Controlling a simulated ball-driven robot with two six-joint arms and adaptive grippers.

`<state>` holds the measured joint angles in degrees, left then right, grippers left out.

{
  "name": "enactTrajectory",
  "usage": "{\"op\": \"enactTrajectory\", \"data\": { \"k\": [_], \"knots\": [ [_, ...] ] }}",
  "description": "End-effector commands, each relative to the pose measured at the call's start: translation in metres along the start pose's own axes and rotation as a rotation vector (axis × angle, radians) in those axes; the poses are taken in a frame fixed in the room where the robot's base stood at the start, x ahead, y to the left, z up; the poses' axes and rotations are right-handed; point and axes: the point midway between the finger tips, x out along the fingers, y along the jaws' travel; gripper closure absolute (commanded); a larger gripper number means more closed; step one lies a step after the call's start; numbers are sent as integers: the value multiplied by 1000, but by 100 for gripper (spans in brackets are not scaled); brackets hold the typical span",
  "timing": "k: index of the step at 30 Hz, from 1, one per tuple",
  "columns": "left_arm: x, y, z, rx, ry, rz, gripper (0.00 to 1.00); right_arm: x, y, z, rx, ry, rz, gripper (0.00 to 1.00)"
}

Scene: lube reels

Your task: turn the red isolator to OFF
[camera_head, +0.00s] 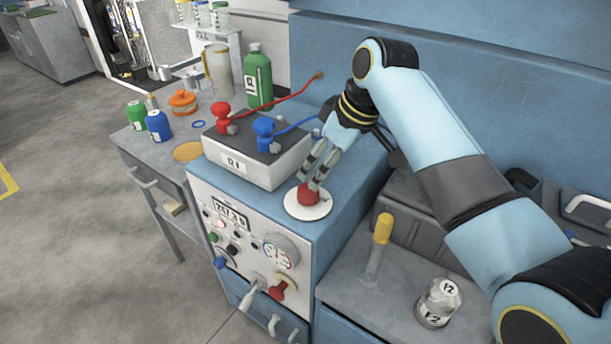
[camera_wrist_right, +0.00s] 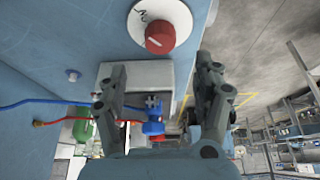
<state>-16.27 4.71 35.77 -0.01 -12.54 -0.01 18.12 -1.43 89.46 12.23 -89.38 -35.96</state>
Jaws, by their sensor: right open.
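The red isolator (camera_head: 308,196) is a round red knob on a white disc (camera_head: 318,210) on top of the blue cabinet. In the right wrist view the knob (camera_wrist_right: 160,40) has a pale line across its face, and dark lettering, which looks like ON, shows on the disc (camera_wrist_right: 178,14). My right gripper (camera_head: 313,180) points down over the knob, its fingers spread. In the wrist view the knob lies beyond and between the fingertips (camera_wrist_right: 161,70); I cannot tell whether they touch it. My left gripper is out of view.
A white box (camera_head: 232,163) with red (camera_head: 222,114) and blue (camera_head: 265,133) hose fittings stands beside the knob. A gauge panel (camera_head: 218,226) with a red lever (camera_head: 283,289) is on the front. A yellow-handled tool (camera_head: 382,230) and a jar (camera_head: 438,303) sit at right.

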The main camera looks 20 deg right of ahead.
Motion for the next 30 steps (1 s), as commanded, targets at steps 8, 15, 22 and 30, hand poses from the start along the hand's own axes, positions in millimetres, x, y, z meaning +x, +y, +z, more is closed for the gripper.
{"op": "enactTrajectory", "data": {
  "k": [8,15,22,30],
  "knots": [
    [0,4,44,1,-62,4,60,58,-1,1,1,-2,-2,32],
    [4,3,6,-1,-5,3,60,87,0,1,0,-1,0,32],
    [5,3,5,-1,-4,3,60,91,0,1,0,0,1,32],
    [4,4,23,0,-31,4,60,91,0,1,1,0,1,53]
  ]
}}
